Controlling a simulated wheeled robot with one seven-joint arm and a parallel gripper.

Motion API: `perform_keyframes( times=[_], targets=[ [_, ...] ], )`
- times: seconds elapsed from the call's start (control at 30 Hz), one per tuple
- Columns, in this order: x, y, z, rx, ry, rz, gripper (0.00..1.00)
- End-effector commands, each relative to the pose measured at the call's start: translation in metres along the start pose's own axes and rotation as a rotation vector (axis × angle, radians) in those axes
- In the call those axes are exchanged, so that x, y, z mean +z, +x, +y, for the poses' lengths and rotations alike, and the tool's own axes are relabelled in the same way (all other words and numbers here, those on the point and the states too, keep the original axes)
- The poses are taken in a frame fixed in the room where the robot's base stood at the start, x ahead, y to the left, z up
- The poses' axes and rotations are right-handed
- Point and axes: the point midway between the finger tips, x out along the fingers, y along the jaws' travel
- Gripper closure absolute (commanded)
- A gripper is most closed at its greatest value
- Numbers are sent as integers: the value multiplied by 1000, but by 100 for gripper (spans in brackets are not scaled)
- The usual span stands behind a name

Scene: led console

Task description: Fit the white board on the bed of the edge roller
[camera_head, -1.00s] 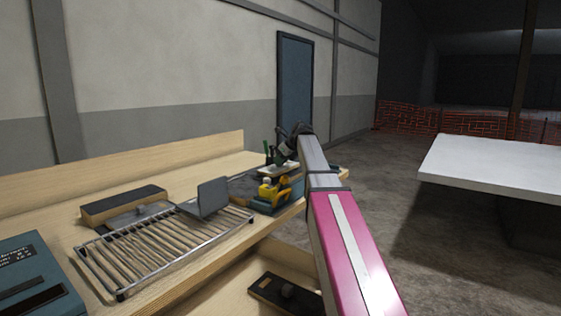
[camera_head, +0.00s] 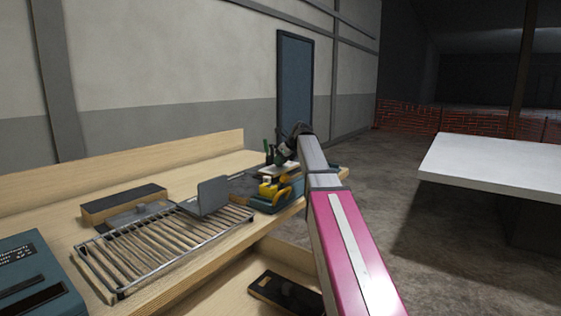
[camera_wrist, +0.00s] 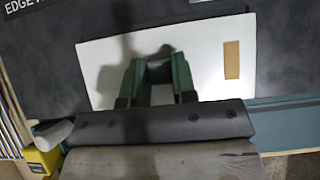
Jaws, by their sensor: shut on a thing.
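The white board (camera_wrist: 205,65) with a tan patch lies under my gripper (camera_wrist: 158,75) in the wrist view. The two green fingers are shut on it; the exact grip point is partly hidden. The board is over the dark surface of the edge roller (camera_wrist: 285,60), whose lettering is cut off at the top left. I cannot tell whether the board rests flat on the bed. In the head view, the edge roller (camera_head: 275,203) shows a teal base and yellow part on the bench, with my gripper (camera_head: 283,157) above it, small and partly hidden by my arm.
A wire rack (camera_head: 150,250) with a grey upright plate (camera_head: 213,195) stands left of the edge roller on the wooden bench (camera_head: 190,172). A teal box (camera_head: 35,275) is at the near left. A white-topped table (camera_head: 500,165) stands right, across open floor.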

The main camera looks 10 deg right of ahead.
Motion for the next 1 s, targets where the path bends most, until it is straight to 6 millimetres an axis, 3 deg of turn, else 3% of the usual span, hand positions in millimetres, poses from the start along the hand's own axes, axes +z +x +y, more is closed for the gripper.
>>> perform_keyframes(
  times=[1.0],
  targets=[
    [-7,8,0,0,0,0,100]
  ],
)
